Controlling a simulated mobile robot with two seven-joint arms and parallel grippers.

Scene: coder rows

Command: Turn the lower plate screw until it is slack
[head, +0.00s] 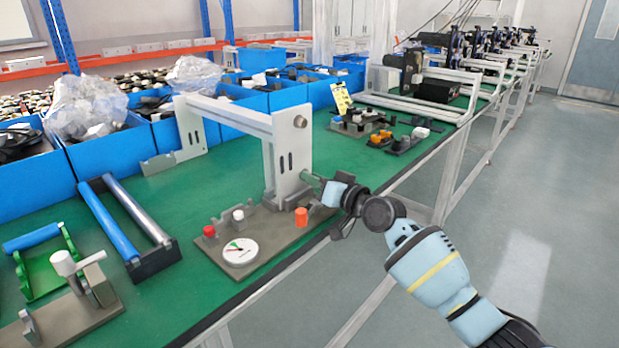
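A pale grey frame (233,115) stands on the green bench, with an upright plate (292,160) at its right end. A round screw head (300,121) shows near the top of that plate. My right gripper (326,186) is at the lower right side of the plate, with its arm reaching in from the right. A small grey-green piece (311,179) lies between plate and gripper; I cannot tell whether it is the lower screw or a fingertip. The lower screw is not clearly visible, and the finger gap is too small to judge. My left gripper is out of view.
A grey base (285,236) below the plate carries a white dial (240,251), a red knob (209,231) and an orange cylinder (301,217). A blue roller stand (110,220) is to the left. Blue bins (102,160) line the back. The floor at right is clear.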

